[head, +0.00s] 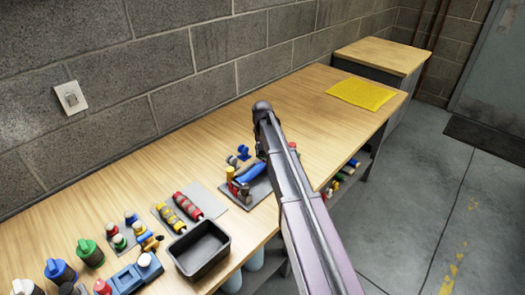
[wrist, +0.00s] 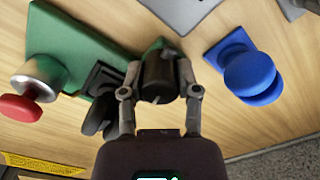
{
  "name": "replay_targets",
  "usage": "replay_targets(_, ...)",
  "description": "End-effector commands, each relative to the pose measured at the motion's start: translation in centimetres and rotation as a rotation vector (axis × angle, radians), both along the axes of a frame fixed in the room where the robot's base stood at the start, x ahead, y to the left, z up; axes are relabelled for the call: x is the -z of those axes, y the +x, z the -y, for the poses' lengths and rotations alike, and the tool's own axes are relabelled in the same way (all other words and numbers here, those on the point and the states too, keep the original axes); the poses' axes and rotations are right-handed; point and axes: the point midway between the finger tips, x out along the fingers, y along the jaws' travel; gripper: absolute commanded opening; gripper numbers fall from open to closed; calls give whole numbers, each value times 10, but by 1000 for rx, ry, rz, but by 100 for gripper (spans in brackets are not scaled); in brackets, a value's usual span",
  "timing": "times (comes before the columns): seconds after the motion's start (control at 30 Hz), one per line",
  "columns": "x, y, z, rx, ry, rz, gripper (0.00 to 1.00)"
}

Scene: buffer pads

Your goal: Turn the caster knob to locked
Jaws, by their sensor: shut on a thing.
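In the wrist view, my gripper (wrist: 160,72) is shut on a dark, round knob (wrist: 157,85), with one finger on each side of it. A small pale mark shows on the knob's near face. Some green shows just behind the knob. No lettering is readable, so I cannot tell its setting or confirm that it is the caster knob. In the head view my arm crosses the bench, and I cannot make out the fingers or the held knob there.
In the wrist view, a blue knob (wrist: 252,76) stands to the right. A green plate (wrist: 62,35), a silver post with a red cap (wrist: 20,107) and a black part (wrist: 100,88) are left. In the head view, a dark tray (head: 200,249) and a yellow mat (head: 361,94) lie on the bench.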

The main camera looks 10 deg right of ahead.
Motion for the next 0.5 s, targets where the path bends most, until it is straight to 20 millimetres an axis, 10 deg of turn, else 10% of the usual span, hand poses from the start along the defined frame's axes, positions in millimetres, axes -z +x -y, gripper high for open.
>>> replay_targets(0.5, 0, -3, 2, 280, -6, -6, 0)
